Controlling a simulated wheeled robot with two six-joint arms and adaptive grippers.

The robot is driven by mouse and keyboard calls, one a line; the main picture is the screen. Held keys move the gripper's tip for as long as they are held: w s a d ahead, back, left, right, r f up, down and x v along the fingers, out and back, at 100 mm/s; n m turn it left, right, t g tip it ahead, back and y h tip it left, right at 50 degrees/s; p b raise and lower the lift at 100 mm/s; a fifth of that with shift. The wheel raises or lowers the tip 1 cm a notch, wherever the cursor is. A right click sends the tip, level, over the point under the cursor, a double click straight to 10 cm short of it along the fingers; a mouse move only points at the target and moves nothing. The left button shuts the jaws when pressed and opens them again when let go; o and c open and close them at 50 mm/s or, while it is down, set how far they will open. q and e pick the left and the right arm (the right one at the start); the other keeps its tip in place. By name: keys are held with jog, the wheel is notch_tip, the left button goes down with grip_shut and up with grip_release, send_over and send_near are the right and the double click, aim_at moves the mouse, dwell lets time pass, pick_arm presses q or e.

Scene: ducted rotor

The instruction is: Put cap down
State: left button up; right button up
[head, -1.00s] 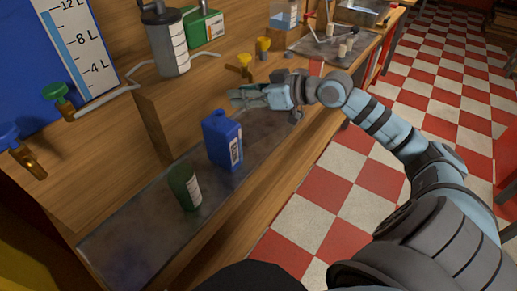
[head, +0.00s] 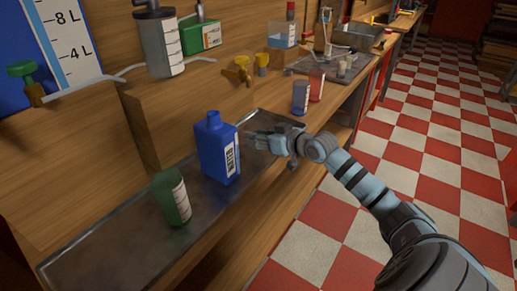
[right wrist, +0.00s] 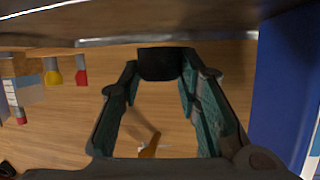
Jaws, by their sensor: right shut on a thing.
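A dark cap (right wrist: 165,63) sits between the fingertips of my right gripper in the right wrist view. My right gripper (head: 252,138) is shut on it, just right of the blue bottle (head: 216,147) and low by the far end of the metal tray (head: 112,244). The cap itself cannot be made out in the head view. The blue bottle stands upright on the tray, and its side fills the right edge of the wrist view (right wrist: 285,80). My left gripper is not in view.
A green cup-like container (head: 172,198) stands on the tray in front of the bottle. Purple (head: 300,97) and red (head: 317,85) containers stand beyond my gripper. A wooden ledge with a grey canister (head: 160,45) borders the tray on the left. The tray's near end is clear.

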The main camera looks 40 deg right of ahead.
notch_tip(320, 180, down, 3)
jog(key=shift+r+b, duration=0.15)
jog(key=shift+b, duration=0.15)
jog(key=shift+f, duration=0.25)
jog(key=shift+r, duration=0.1)
jog(key=shift+f, duration=0.2)
jog(key=o, duration=0.6)
jog(key=shift+f, duration=0.1)
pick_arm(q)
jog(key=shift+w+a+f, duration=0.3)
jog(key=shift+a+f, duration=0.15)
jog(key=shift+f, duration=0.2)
pick_arm(e)
jog(key=shift+o, duration=0.9)
jog(key=shift+f, duration=0.1)
